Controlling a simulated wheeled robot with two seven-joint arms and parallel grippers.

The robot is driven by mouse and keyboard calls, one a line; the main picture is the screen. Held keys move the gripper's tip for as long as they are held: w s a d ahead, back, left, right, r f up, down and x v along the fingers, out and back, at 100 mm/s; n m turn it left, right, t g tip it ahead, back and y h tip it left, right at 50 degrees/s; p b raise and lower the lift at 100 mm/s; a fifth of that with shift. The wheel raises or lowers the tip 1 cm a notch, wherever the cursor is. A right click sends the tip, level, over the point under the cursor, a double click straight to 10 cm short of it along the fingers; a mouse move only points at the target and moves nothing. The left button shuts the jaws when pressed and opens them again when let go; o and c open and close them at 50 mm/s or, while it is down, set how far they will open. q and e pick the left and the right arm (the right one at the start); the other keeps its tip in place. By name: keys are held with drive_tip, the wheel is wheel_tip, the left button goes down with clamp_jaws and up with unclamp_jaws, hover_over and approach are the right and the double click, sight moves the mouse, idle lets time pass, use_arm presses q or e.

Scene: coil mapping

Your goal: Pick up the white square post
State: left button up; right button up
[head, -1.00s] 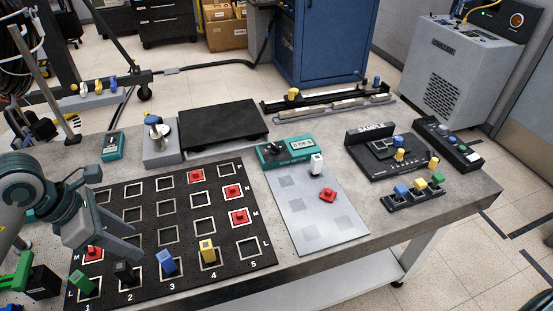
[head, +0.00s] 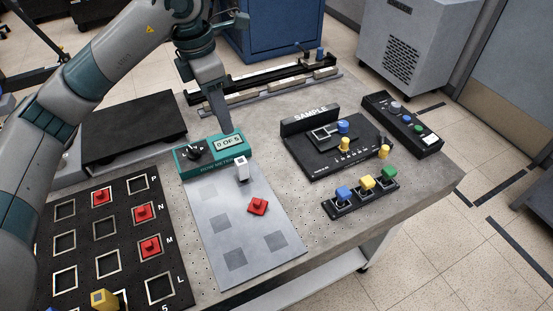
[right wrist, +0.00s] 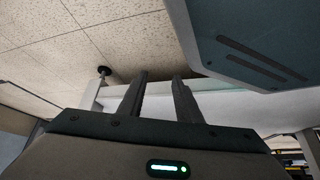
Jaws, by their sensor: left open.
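The white square post (head: 241,169) stands upright on the grey sheet at its upper part, just in front of the teal flow meter (head: 211,153). My left gripper (head: 217,118) comes in from the upper left and points down. It is open and empty. Its fingers overlap in this view, above and behind the post, in front of the meter's display, which reads "0 OF 5". The gripper and the post appear apart. My right gripper (right wrist: 160,82) shows in the right wrist view with its two fingers apart and nothing between them.
The black grid board (head: 122,217) with red and yellow pieces is at left. The black sample stand (head: 325,160) and a rack of coloured posts (head: 360,196) are at right.

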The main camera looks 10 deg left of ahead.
use_arm(q)
drive_tip(key=p, duration=0.4)
approach(241, 161)
drive_tip(key=f, duration=0.3)
drive_tip(key=w+f, duration=0.1)
drive_tip(key=f, duration=0.1)
drive_tip(key=shift+d, duration=0.15)
use_arm(e)
drive_tip(key=s+d+f+g, duration=0.1)
drive_tip(key=s+d, duration=0.1)
drive_tip(key=s, duration=0.3)
drive_tip(key=s+d+f+g+h, duration=0.1)
drive_tip(key=s+d+g, duration=0.1)
drive_tip(key=s, duration=0.4)
drive_tip(key=shift+s+d+f, duration=0.2)
drive_tip(key=shift+d+f, duration=0.05)
drive_tip(key=shift+d, duration=0.25)
use_arm(q)
drive_tip(key=shift+f, duration=0.2)
use_arm(e)
drive_tip(key=shift+r, duration=0.15)
